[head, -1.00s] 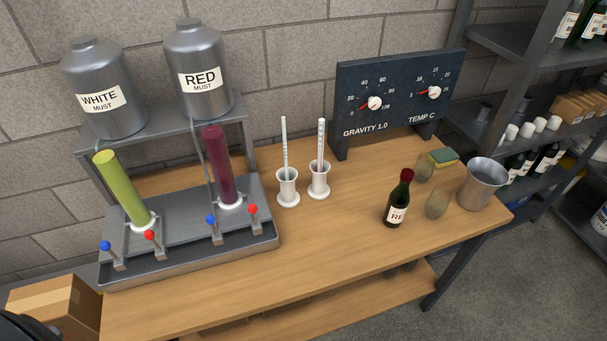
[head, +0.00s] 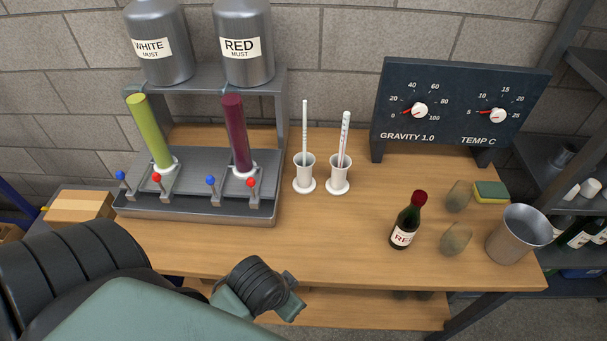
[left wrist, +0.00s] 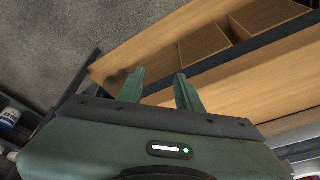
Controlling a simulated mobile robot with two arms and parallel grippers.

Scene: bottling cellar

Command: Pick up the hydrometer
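Two slim white instruments stand in white cups on the wooden table. The left one (head: 305,128) is a plain-looking stem in the left cup (head: 304,178). The right one (head: 344,137) shows fine markings and leans slightly in the right cup (head: 339,180). I cannot tell for certain which is the hydrometer; their lower ends are hidden in the cups. My left gripper (head: 294,294) is at the table's front edge, well in front of both cups. In the left wrist view its two green fingers (left wrist: 160,82) are apart with nothing between them. My right gripper is not in view.
A must dispenser (head: 200,210) with levers stands left of the cups. A gauge board (head: 450,112) stands behind right. Table in front of the cups is clear.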

